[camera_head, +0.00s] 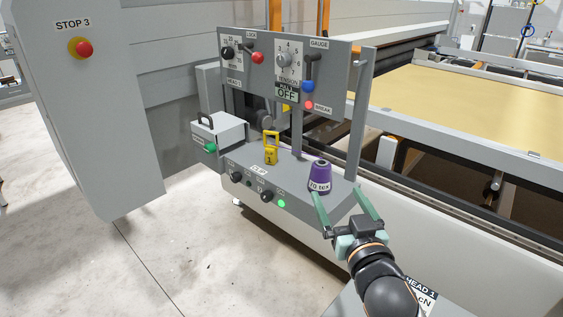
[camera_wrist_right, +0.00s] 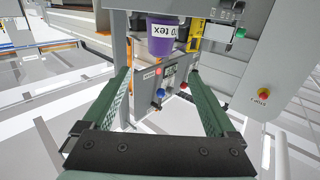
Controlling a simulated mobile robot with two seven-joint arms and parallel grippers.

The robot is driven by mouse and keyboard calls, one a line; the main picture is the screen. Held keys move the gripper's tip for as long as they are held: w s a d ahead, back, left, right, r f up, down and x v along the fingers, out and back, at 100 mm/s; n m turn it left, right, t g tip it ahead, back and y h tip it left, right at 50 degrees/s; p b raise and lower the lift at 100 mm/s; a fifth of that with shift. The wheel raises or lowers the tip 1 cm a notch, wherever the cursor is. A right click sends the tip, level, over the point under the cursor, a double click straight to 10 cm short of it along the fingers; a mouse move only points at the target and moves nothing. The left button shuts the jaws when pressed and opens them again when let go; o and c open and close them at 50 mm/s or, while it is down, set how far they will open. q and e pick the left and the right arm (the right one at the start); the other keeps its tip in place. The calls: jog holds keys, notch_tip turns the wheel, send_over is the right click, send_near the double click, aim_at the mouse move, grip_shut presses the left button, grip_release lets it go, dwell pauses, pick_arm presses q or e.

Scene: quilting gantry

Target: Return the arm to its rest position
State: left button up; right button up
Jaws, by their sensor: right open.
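My right gripper (camera_head: 340,212) is open, with its two green fingers spread apart at the front right of the grey control console. Its open fingers also show in the right wrist view (camera_wrist_right: 160,100), with nothing between the fingertips that I can see held. A purple thread cone (camera_head: 320,177) labelled "70 tex" stands upright on the console top, just beyond the fingertips. The cone also shows in the right wrist view (camera_wrist_right: 163,40), beyond and between the fingers. I cannot tell from the head view whether a fingertip touches it. My left gripper is not in view.
A grey upright panel (camera_head: 265,75) with knobs and levers stands behind the console (camera_head: 240,168). A red stop button (camera_head: 82,48) is on the left cabinet. Open floor (camera_head: 190,250) lies in front.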

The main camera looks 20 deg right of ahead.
jog(key=s+a+f+n+g+y, duration=0.2)
jog(key=a+f+y, duration=0.15)
jog(key=f, duration=0.75)
jog(key=s+a+f+n+g+y, duration=0.2)
jog(key=a+f+g, duration=0.15)
jog(key=f, duration=0.85)
jog(key=s+a+f+g+y, duration=0.1)
jog(key=s+a+f, duration=0.2)
jog(key=s+f, duration=0.2)
jog(key=s+a+f+n+g+y, duration=0.1)
jog(key=s+a+f, duration=0.3)
jog(key=f, duration=0.5)
jog(key=shift+s+g, duration=0.35)
jog(key=shift+s, duration=0.75)
